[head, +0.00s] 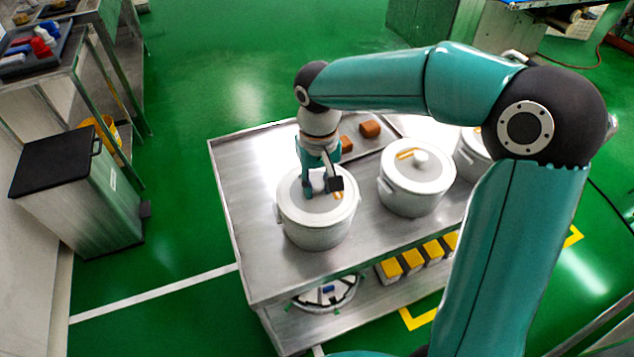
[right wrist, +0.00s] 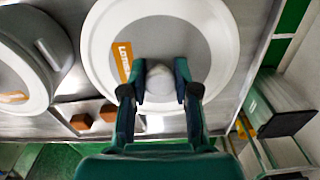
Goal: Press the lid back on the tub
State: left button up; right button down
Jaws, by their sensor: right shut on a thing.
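A white tub (head: 318,234) stands upright near the front left of the steel table. A round white lid (head: 296,208) with a grey centre and an orange label lies over its mouth. I cannot tell whether the lid is fully seated. My right gripper (head: 320,189) reaches down from above to the middle of the lid. In the right wrist view the gripper's fingers (right wrist: 160,92) are shut on the lid's pale round knob (right wrist: 160,82), one on each side. The lid (right wrist: 205,45) fills the upper middle there. My left gripper is not in view.
A second lidded tub (head: 412,198) stands to the right on the steel table (head: 240,210), with a third partly hidden behind my arm. A tray with brown blocks (head: 370,129) lies behind. Yellow-topped items (head: 413,259) sit on the lower shelf. A bin (head: 90,200) stands left.

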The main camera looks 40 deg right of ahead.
dwell(0.3)
jog(key=c, duration=0.8)
grip_release()
jog(key=o, duration=0.5)
jog(key=shift+r, duration=0.15)
jog(key=shift+r+p, duration=0.5)
jog(key=shift+p, duration=0.05)
jog(key=shift+r+p, duration=2.35)
jog(key=shift+r, duration=0.55)
